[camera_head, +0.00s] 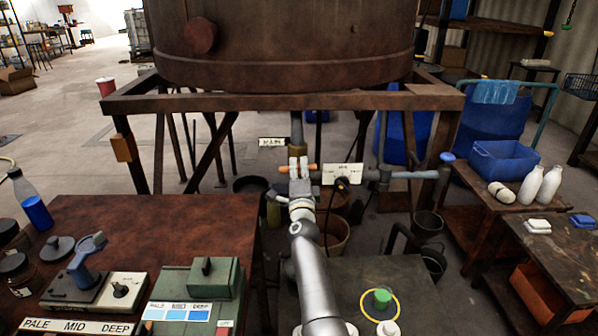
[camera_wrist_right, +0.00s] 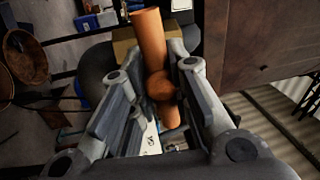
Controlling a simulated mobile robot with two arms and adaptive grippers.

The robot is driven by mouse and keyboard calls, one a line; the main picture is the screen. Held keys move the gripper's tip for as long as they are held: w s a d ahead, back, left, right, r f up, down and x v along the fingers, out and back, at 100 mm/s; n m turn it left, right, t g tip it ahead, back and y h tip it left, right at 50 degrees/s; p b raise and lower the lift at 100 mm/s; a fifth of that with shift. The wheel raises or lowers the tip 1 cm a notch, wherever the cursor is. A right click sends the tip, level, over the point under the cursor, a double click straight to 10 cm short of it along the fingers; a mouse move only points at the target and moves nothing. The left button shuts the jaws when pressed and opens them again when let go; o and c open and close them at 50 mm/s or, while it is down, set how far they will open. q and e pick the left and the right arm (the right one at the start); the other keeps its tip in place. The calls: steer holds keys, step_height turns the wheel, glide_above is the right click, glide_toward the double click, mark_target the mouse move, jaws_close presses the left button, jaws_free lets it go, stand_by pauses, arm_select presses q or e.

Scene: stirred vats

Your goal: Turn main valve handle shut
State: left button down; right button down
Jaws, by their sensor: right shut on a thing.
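The main valve handle is an orange bar (camera_head: 312,167) on the pipe (camera_head: 297,130) under the big rusty vat (camera_head: 290,40). A small white sign reading MAIN (camera_head: 272,142) is to its left. In the head view the bar lies about level, crosswise to the pipe. My right gripper (camera_head: 298,172) is shut on it, and the orange ends show on both sides. In the right wrist view the orange handle (camera_wrist_right: 150,40) runs between the two fingers, with a rounded knob near its middle. The fingers hide part of the valve body. My left gripper is not in view.
A white label plate (camera_head: 343,174) and a side pipe (camera_head: 405,175) are right of the handle. The rusty stand (camera_head: 200,103) surrounds the area. A brown table (camera_head: 150,225) with instruments is at left; a bench with white bottles (camera_head: 532,186) is at right. Buckets (camera_head: 335,235) stand below.

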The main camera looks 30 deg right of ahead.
steer(key=shift+f+m, duration=0.1)
steer(key=shift+m, duration=0.6)
steer(key=c, duration=1.3)
jaws_free()
steer(key=shift+d, duration=0.1)
steer(key=shift+c, duration=0.2)
